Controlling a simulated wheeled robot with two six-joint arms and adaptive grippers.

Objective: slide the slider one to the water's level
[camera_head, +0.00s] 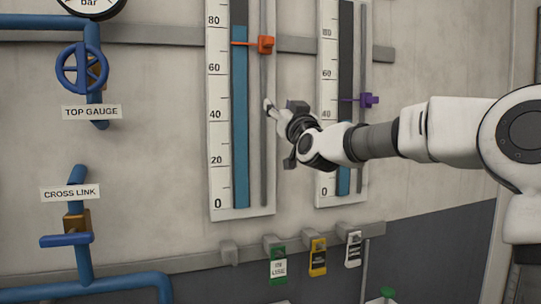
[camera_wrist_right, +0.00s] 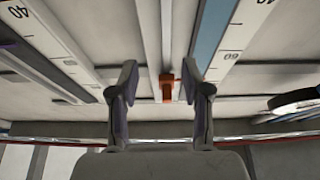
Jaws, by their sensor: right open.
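The left gauge board (camera_head: 243,212) has a white scale and a blue water column (camera_head: 240,120) whose top sits just under the 80 mark. Its orange slider (camera_head: 265,45) is on a grey rail, with its pointer near 70, below the water's top. My right gripper (camera_head: 270,106) is open and empty, in front of the rail and below the orange slider. In the right wrist view the orange slider (camera_wrist_right: 166,88) shows between the two open fingertips (camera_wrist_right: 160,82), apart from them. My left gripper is not in view.
A second gauge (camera_head: 328,200) stands to the right with a purple slider (camera_head: 368,100); my right arm covers part of it. Blue pipes with a valve wheel (camera_head: 82,69) are at left. Coloured tags (camera_head: 317,258) hang from a rail below.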

